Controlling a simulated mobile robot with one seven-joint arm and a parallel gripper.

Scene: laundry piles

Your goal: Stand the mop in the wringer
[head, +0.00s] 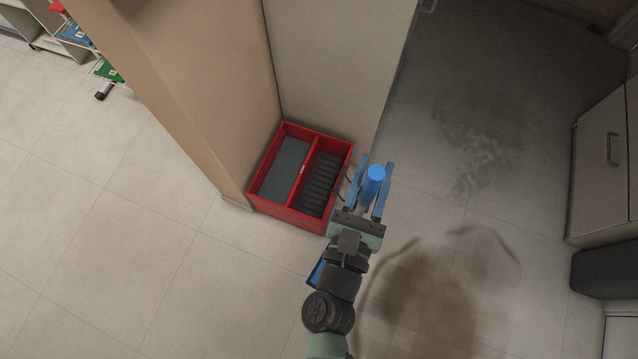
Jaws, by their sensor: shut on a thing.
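The red wringer bucket (297,211) stands on the floor against the wall corner. Its left compartment (284,167) has a flat grey bottom. Its right compartment (319,183) has black ribs. My gripper (373,186) is shut on the mop's handle, whose round blue top (376,172) shows between the blue fingers. The handle is seen nearly end on, so it looks close to upright. The gripper appears just right of the bucket in the picture. The mop's lower end is hidden below my gripper and arm. A blue flat edge (317,273) shows beside my arm; I cannot tell whether it is the mop head.
A tan wall (190,90) and a pale panel (340,60) rise right behind the bucket. A cabinet with a handle (603,165) stands at the right. A rack with coloured items (80,40) is at the upper left. The floor at left is clear; a brownish stain (475,145) marks the right floor.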

